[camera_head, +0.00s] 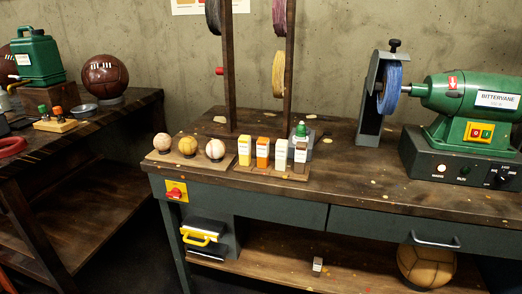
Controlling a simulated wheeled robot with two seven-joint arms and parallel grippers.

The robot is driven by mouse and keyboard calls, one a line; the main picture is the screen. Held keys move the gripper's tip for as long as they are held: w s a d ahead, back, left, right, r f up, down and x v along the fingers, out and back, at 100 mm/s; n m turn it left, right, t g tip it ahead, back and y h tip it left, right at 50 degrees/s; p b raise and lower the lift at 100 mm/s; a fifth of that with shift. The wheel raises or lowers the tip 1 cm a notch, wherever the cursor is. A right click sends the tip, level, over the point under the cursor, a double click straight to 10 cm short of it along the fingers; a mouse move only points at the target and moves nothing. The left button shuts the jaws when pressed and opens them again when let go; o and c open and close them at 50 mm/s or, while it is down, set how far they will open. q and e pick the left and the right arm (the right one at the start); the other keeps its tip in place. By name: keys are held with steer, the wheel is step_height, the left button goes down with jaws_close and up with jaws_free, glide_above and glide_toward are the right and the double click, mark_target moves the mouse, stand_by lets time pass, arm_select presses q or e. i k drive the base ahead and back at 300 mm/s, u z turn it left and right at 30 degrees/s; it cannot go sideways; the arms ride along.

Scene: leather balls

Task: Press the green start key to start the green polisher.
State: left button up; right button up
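The green polisher (448,97) stands at the right of the workbench, with a blue buffing wheel (390,89) at its left end, partly inside a grey hood (371,112). A yellow switch plate (480,139) on its front carries a red key (475,132) on the left and a key that looks green (487,133) on the right; they are small in the picture. I cannot tell whether the wheel turns. The dark box (425,161) under it has a pale round lamp or button, a dark green one and a black knob. Neither of my grippers is in view.
On the workbench (350,180) stand a wooden rack (229,75), three pale balls on a board (187,145) and several labelled blocks. A red switch (175,191) on yellow is on the bench's front left. The bench top before the polisher is clear.

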mark_target(486, 134)
steer(key=z, duration=1.35)
